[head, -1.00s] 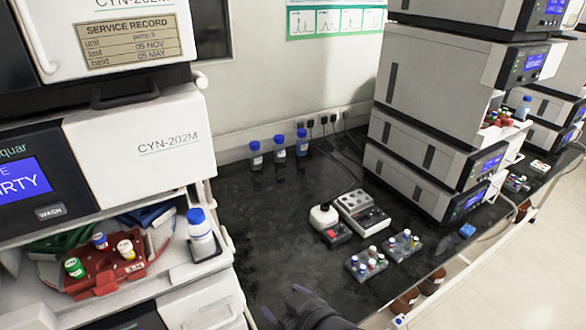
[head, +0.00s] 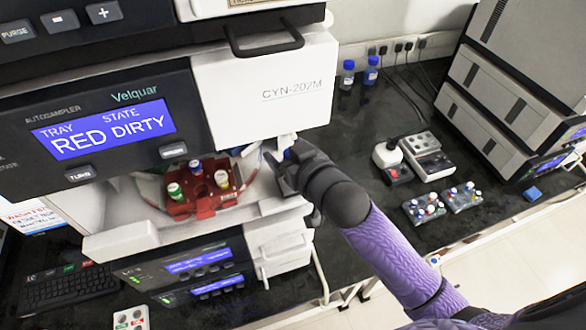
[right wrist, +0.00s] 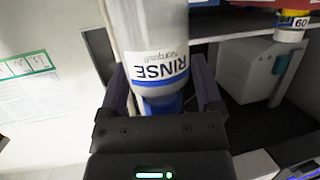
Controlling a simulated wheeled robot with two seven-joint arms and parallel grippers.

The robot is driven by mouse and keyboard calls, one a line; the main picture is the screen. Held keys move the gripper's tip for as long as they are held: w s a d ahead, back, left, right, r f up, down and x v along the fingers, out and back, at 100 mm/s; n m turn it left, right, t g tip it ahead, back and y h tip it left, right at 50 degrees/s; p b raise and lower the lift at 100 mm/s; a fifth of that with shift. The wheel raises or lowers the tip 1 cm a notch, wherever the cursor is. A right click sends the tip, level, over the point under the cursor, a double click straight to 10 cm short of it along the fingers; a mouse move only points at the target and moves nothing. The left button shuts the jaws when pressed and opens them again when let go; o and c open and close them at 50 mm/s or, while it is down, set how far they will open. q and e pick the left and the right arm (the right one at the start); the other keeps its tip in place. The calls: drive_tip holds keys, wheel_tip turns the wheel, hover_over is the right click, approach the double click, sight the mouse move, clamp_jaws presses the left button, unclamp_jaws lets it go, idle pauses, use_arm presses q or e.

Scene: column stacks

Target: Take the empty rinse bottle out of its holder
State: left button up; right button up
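The rinse bottle (right wrist: 148,30), pale with a RINSE label and a blue cap, fills the middle of the right wrist view, its lettering upside down. My right gripper (right wrist: 157,80) has one finger on each side of it near the cap end. I cannot tell whether the fingers press on it or leave a small gap. In the head view my right gripper (head: 285,172) is at the right end of the autosampler's opening and mostly hides the bottle. The holder is hidden. My left gripper is not in view.
A red tray (head: 205,203) with several capped vials sits in the opening left of my gripper. The white CYN-202M panel (head: 265,95) is just above. Two blue-capped bottles (head: 347,76) stand at the back. The dark bench to the right has free room.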

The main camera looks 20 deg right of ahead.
clamp_jaws()
drive_tip(key=shift+w+a, duration=0.1)
